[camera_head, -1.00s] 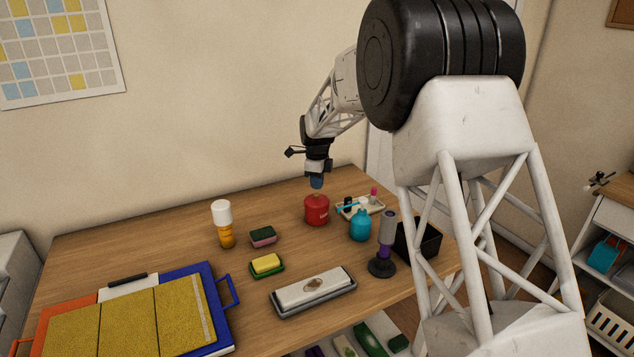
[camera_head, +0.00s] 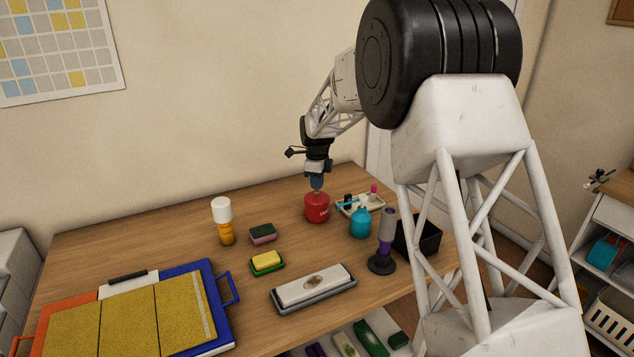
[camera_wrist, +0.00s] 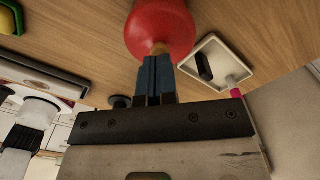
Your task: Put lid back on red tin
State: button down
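The red tin (camera_head: 317,208) stands upright on the wooden table, toward the back. Its red lid (camera_wrist: 160,30) has a small wood-coloured knob (camera_wrist: 160,47). The lid appears to sit on the tin, though I cannot make out the seam. My gripper (camera_head: 317,188) points straight down over the tin. In the wrist view its blue fingers (camera_wrist: 159,60) are close together at the knob and appear shut on it; the fingers hide part of the knob.
A pale tray (camera_head: 362,206) with small items and a teal bottle (camera_head: 360,224) stand close right of the tin. A purple-handled stamp-like object (camera_head: 386,245) and a black bin (camera_head: 418,238) are farther right. A white-capped orange bottle (camera_head: 224,222) and a sponge (camera_head: 262,233) stand left.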

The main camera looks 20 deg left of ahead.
jog(key=shift+f, duration=0.55)
dwell(0.7)
jog(key=shift+r, duration=3.5)
